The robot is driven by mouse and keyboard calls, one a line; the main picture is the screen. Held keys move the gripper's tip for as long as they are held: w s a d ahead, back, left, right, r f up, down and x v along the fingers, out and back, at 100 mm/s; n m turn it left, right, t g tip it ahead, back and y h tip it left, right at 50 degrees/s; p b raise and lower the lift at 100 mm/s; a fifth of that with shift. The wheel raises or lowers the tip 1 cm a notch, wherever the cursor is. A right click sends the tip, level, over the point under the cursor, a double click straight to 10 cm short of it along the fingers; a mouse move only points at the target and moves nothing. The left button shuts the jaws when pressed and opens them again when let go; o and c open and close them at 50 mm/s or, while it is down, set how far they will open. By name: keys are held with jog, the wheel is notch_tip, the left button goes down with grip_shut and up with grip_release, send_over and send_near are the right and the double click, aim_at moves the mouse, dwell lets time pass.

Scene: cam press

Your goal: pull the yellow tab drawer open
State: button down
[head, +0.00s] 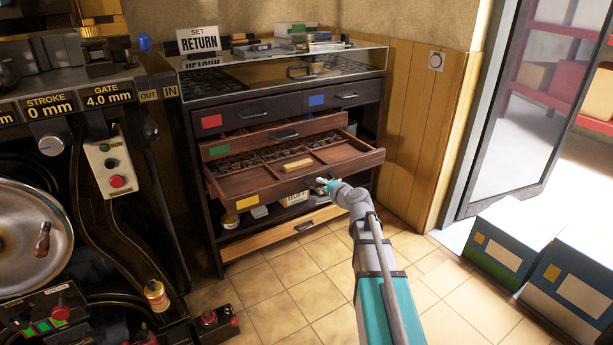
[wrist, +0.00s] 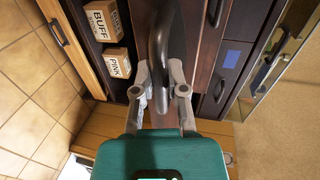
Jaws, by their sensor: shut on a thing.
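My gripper (head: 322,183) is at the drawer's front, right of the middle. In the wrist view, my gripper's fingers (wrist: 164,76) are shut on the dark curved drawer handle (wrist: 158,42). The handle is hard to make out in the head view, near my gripper.
The green tab drawer (head: 270,136) above is partly out. Below are an open shelf with boxes, one marked BUFF (wrist: 103,20), and a light wood drawer (head: 285,237). The machine (head: 75,200) stands left. Blue-green boxes (head: 510,245) stand right.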

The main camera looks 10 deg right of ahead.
jog(key=shift+s+d, duration=0.35)
jog(key=shift+s, duration=0.35)
jog(key=shift+s+d, duration=0.3)
jog(key=shift+s, duration=0.35)
jog(key=shift+s+d, duration=0.35)
jog(key=shift+s, duration=0.35)
jog(key=c, duration=0.9)
grip_release()
jog(key=shift+c, duration=0.2)
jog(key=shift+a, duration=0.1)
